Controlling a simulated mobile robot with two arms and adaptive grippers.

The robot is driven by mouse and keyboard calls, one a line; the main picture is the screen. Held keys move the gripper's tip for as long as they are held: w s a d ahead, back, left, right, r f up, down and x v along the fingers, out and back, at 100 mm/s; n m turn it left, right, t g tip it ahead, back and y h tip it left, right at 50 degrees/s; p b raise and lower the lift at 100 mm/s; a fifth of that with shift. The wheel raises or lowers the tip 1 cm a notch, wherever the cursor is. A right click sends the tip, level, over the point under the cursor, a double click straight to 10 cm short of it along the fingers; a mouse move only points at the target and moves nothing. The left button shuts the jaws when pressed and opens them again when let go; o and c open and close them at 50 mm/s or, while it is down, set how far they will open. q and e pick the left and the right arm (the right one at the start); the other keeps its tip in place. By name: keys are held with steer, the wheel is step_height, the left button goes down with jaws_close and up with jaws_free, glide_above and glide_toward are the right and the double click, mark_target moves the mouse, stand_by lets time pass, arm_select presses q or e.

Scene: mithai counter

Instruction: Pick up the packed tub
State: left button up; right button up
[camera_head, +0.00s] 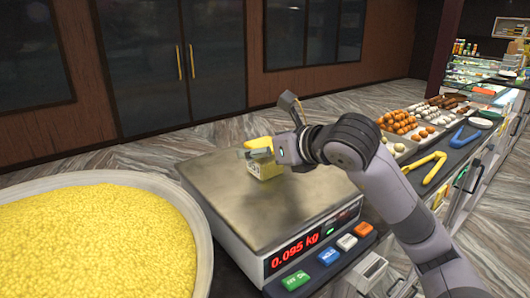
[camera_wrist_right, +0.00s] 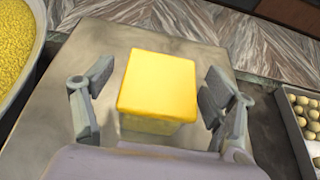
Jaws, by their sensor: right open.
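The packed tub (camera_head: 263,168) is a small box-shaped tub with a yellow top. It stands on the steel plate of the weighing scale (camera_head: 225,185), whose red display reads 0.095 kg. My right gripper (camera_head: 268,128) is open over the tub and partly hides it in the head view. In the right wrist view the tub (camera_wrist_right: 158,88) stands between the two spread fingers of my right gripper (camera_wrist_right: 156,92), with a gap on each side. My left gripper is not in view.
A large round pan (camera_head: 195,215) of yellow crumbly sweet stands left of the scale. The scale plate around the tub is bare.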

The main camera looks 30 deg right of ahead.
steer(key=shift+c, duration=0.2)
steer(key=c, duration=1.2)
steer(key=shift+r, duration=0.15)
steer(key=shift+c, duration=0.2)
